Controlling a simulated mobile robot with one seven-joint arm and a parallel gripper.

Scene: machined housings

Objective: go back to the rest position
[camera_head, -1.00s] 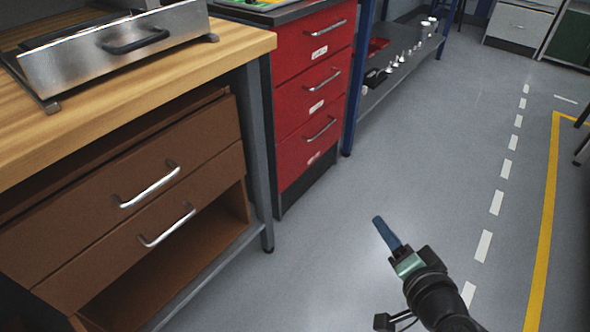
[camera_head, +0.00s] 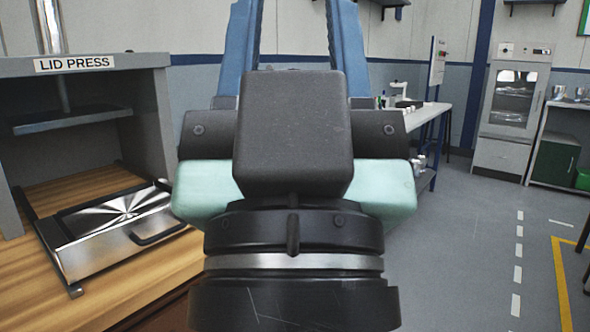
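My gripper (camera_head: 292,40) fills the middle of the head view, close to the camera and pointing up and away. Its two blue fingers stand apart with a clear gap between them, and I see nothing held there. The fingertips run out of the top of the picture. The black wrist and pale green gripper body hide part of the room behind.
A grey press labelled LID PRESS (camera_head: 75,64) stands on a wooden bench (camera_head: 150,295) at left. A metal tray with a black handle (camera_head: 120,225) sits at its front. A white cabinet (camera_head: 512,105) stands at back right. The grey floor (camera_head: 460,250) at right is clear.

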